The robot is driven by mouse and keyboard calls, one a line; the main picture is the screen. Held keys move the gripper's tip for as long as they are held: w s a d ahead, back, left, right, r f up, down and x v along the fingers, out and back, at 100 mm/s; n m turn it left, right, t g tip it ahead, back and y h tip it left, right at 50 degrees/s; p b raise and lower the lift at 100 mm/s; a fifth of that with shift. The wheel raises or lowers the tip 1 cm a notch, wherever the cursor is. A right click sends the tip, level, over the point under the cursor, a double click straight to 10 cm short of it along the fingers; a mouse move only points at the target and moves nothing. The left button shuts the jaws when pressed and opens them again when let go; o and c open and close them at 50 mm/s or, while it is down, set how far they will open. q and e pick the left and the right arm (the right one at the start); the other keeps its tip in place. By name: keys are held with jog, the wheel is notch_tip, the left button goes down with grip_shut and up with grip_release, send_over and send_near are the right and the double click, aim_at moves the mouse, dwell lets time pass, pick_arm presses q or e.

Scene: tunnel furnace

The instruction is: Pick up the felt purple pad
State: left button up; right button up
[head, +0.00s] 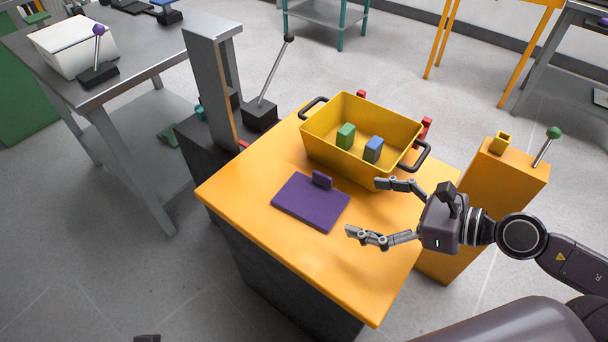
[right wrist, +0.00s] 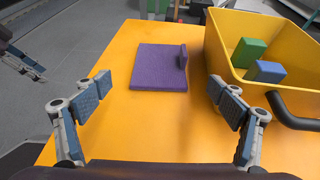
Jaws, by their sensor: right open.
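The felt purple pad (head: 306,208) lies flat on the orange table top, with a small upright purple tab (head: 322,180) at its far edge. In the right wrist view the pad (right wrist: 158,70) lies ahead, between the two fingers in the picture, with its tab on the right. My right gripper (head: 366,208) is open and empty, to the right of the pad in the head view and apart from it. Part of my left gripper (right wrist: 24,62) shows at the left of the right wrist view. Its jaw state is unclear.
A yellow bin (head: 346,163) with black handles stands behind the pad, holding a green block (head: 346,135) and a blue block (head: 373,149). A grey upright frame (head: 208,90) and a lever (head: 272,75) stand at the back left. The table's front part is clear.

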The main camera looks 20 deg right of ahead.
aim_at(306, 195)
jog(key=shift+w+a, duration=0.2)
jog(key=shift+w+a+f, duration=0.3)
jog(key=shift+w+a, duration=0.05)
jog(key=shift+a, duration=0.15)
jog(key=shift+b+x, duration=0.3)
jog(key=shift+x, duration=2)
jog(key=shift+w+a+f+b, duration=0.15)
jog(key=shift+w+f+b, duration=0.1)
jog(key=shift+b, duration=0.1)
jog(key=x, duration=0.1)
jog(key=b+x, duration=0.1)
jog(key=x, duration=0.1)
jog(key=shift+w+f, duration=0.2)
jog(key=shift+f, duration=0.2)
jog(key=shift+w+a+f, duration=0.15)
jog(key=shift+w+a, duration=0.1)
jog(key=shift+a, duration=0.1)
pick_arm(q)
jog(key=w+t, duration=0.1)
jog(key=w+d, duration=0.1)
jog(key=w, duration=0.1)
jog(key=w+t, duration=0.1)
jog(key=w, duration=0.1)
jog(key=shift+w+d+r+t+h, duration=0.2)
jog(key=shift+d+t+h, duration=0.1)
jog(key=shift+d, duration=0.05)
